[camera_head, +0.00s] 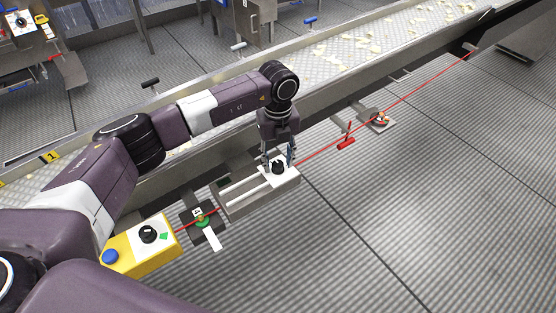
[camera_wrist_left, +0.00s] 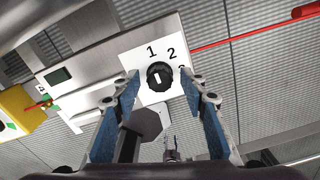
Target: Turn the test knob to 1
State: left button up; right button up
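The test knob (camera_head: 278,167) is black and round, on a white plate (camera_head: 289,178) at the end of a grey box. In the left wrist view the knob (camera_wrist_left: 159,76) has a short white mark, and its plate (camera_wrist_left: 140,61) carries the printed figures 1 and 2; a third figure is partly hidden by a fingertip. My left gripper (camera_head: 278,157) points down over the plate, open. In the wrist view its blue-padded fingers (camera_wrist_left: 159,80) stand on either side of the knob with small gaps. My right gripper does not show.
A yellow box (camera_head: 143,252) with a blue button and black knob stands left of the test box. A red cord (camera_head: 400,95) runs along the conveyor (camera_head: 318,68). Open floor lies at the right.

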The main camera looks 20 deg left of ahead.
aim_at(278, 163)
pick_arm(q)
notch_tip(278, 163, up, 12)
dwell(0.6)
dwell(0.4)
